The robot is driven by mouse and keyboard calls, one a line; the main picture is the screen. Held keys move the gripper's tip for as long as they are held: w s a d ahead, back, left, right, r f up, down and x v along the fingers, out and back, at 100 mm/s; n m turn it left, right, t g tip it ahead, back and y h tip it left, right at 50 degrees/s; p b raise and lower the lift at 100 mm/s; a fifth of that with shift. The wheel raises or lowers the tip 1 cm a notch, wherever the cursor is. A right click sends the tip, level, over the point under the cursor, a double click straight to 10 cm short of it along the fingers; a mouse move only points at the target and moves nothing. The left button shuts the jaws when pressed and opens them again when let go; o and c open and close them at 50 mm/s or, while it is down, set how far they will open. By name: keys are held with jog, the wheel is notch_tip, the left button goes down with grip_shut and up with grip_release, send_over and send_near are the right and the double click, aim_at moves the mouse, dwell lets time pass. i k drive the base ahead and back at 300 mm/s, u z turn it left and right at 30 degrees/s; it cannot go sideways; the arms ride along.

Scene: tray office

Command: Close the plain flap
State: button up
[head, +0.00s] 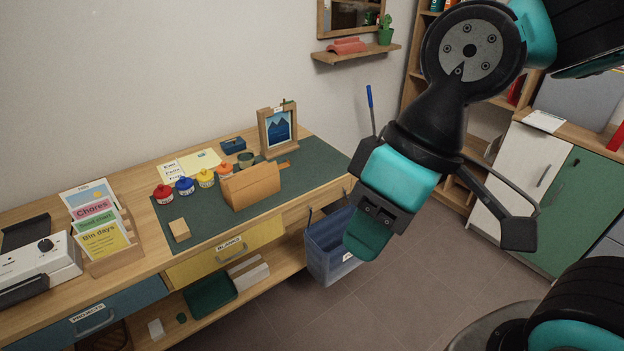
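I cannot tell for certain which thing is the plain flap. A plain tan box-like piece (252,187) with a sloping top stands on the green desk mat, and its top seems to be down. At the right, a low cabinet has a plain white door (519,178) and a green door (574,213); both look flush with the front. My gripper (369,238) hangs in the air right of the desk, pointing down in front of the blue bin. It is apart from the box and the doors. Its fingers overlap from this side, so their gap is hidden.
The desk holds a green mat (316,162), several small lidded pots, a picture frame (279,130), a card rack (113,256) and a small wooden block (180,230). The floor (400,300) in front is clear.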

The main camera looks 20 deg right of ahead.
aim_at(240, 181)
jog(key=u, duration=1.05)
jog(key=i, duration=1.8)
jog(key=z, duration=0.6)
